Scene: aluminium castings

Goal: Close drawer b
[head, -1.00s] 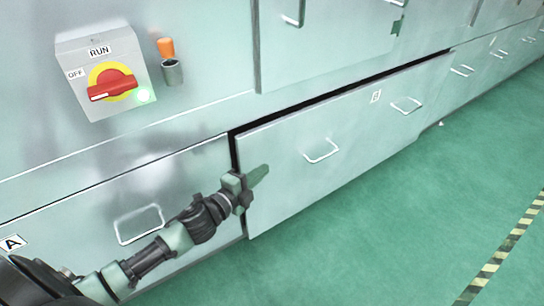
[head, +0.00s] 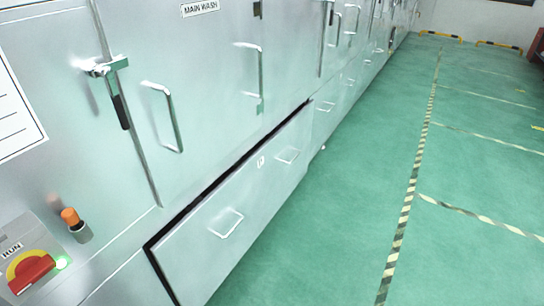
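Drawer b (head: 237,204) is the wide pale metal drawer low on the cabinet front. It has two wire handles, a near one (head: 226,223) and a far one (head: 288,155), and a small label (head: 261,162) between them. A dark gap runs along its top edge and its near side, so it stands out from the cabinet front. Neither of my grippers shows in the head view now.
Above the drawer are cabinet doors with handles (head: 165,117) and a latch (head: 115,88). A red rotary switch (head: 32,271) and an orange-topped fitting (head: 72,222) are at lower left. Green floor (head: 330,240) with striped tape (head: 404,210) is clear at right.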

